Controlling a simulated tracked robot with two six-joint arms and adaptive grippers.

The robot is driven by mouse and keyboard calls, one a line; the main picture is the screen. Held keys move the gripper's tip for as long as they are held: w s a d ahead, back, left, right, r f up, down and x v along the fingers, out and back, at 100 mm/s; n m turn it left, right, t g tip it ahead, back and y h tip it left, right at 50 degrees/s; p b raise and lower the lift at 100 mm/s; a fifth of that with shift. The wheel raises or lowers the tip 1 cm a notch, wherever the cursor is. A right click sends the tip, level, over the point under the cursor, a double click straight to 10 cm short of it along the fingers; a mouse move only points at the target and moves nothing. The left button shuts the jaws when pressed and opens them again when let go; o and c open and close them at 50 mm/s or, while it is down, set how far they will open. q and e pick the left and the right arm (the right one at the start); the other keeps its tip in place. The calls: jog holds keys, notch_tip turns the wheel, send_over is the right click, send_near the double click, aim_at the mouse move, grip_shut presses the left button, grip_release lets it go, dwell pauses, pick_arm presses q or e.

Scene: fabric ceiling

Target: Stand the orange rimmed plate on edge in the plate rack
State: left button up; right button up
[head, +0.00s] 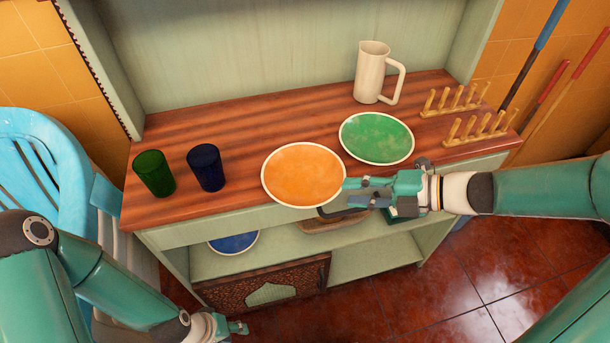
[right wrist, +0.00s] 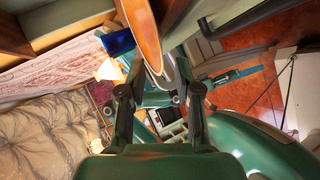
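The orange rimmed plate (head: 303,172) lies face up on the wooden counter, its near rim reaching the front edge. My right gripper (head: 344,198) is at its near right rim, one finger above and one below. In the right wrist view the plate (right wrist: 146,34) shows edge-on between the spread fingers (right wrist: 160,82); I see no clear grip. The plate rack (head: 482,129), with two rows of wooden pegs, stands empty at the counter's right end. My left gripper (head: 236,328) is low at the bottom, in front of the cabinet; its fingers are too small to judge.
A green plate (head: 376,138) lies between the orange plate and the rack. A cream mug (head: 372,72) stands behind it. Green (head: 153,173) and blue (head: 206,167) cups stand at the left. A blue plate (head: 236,242) lies on the lower shelf. The back left counter is clear.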

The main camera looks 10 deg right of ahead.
jog(key=x, duration=0.4)
jog(key=shift+a+b, duration=0.15)
jog(key=shift+b, duration=0.25)
grip_shut()
